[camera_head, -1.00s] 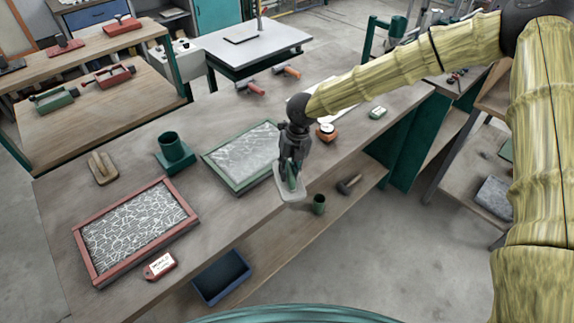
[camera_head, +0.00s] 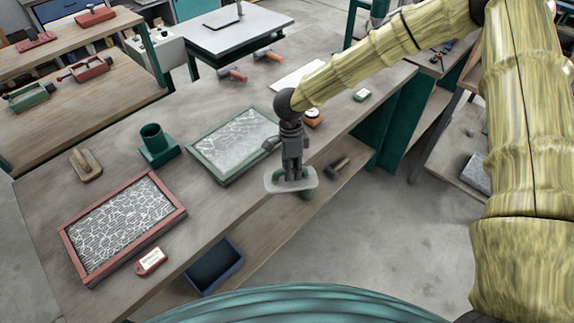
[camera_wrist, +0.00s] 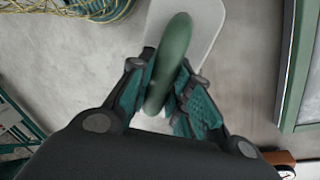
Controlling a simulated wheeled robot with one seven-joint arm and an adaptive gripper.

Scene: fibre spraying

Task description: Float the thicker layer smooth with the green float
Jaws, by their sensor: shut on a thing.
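My gripper (camera_head: 292,168) is shut on the handle of the green float, in front of the workbench edge. The float's pale grey plate (camera_head: 277,181) hangs below the fingers, roughly level. In the wrist view the green handle (camera_wrist: 172,55) sits between both fingers, with the plate (camera_wrist: 208,18) beyond it. A green-framed tray (camera_head: 224,179) with a dense grey-white layer (camera_head: 232,139) lies on the bench, left of and behind the float, apart from it. A red-framed tray (camera_head: 163,223) holds an open white fibre web (camera_head: 120,222) at front left.
A green cup on a base (camera_head: 158,151), a wooden-handled float (camera_head: 86,165) and a red tag (camera_head: 151,261) stand on the bench. A round orange gauge (camera_head: 313,118) is behind my gripper. A blue bin (camera_head: 216,268) and a mallet (camera_head: 338,165) are on the lower shelf.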

